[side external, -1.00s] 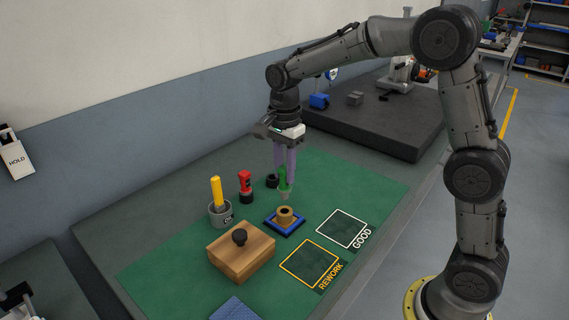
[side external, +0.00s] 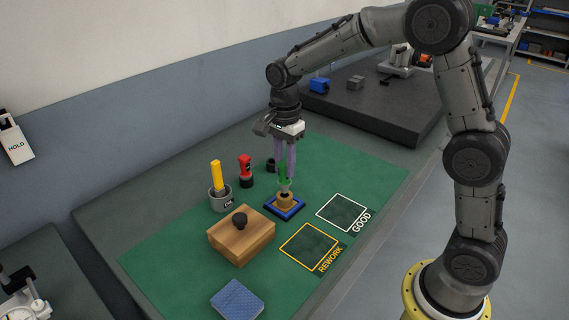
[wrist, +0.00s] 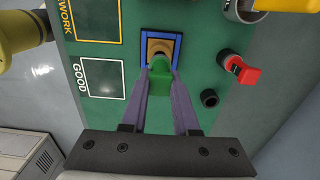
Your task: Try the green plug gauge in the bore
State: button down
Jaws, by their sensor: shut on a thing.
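My gripper (side external: 285,172) is shut on the green plug gauge (wrist: 159,80), which hangs upright between the two purple-grey fingers. The ring sits on a blue-edged square pad (side external: 273,211) on the green mat. In the wrist view the gauge and fingers cover part of the ring (wrist: 160,46). The bore is hidden, and I cannot tell whether the tip is inside it or just above.
A yellow-handled gauge (side external: 216,174) stands in a grey cup (side external: 220,200). A red-handled gauge (side external: 245,166) and a black ring (wrist: 209,98) are nearby. A wooden block (side external: 241,240) with a black knob lies in front. The GOOD (side external: 321,211) and REWORK (side external: 284,250) squares are empty.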

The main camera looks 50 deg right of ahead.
aim_at(284, 175)
jog(key=shift+f, duration=1.75)
dwell(1.0)
jog(key=shift+r, duration=0.1)
dwell(0.6)
jog(key=shift+r, duration=3.65)
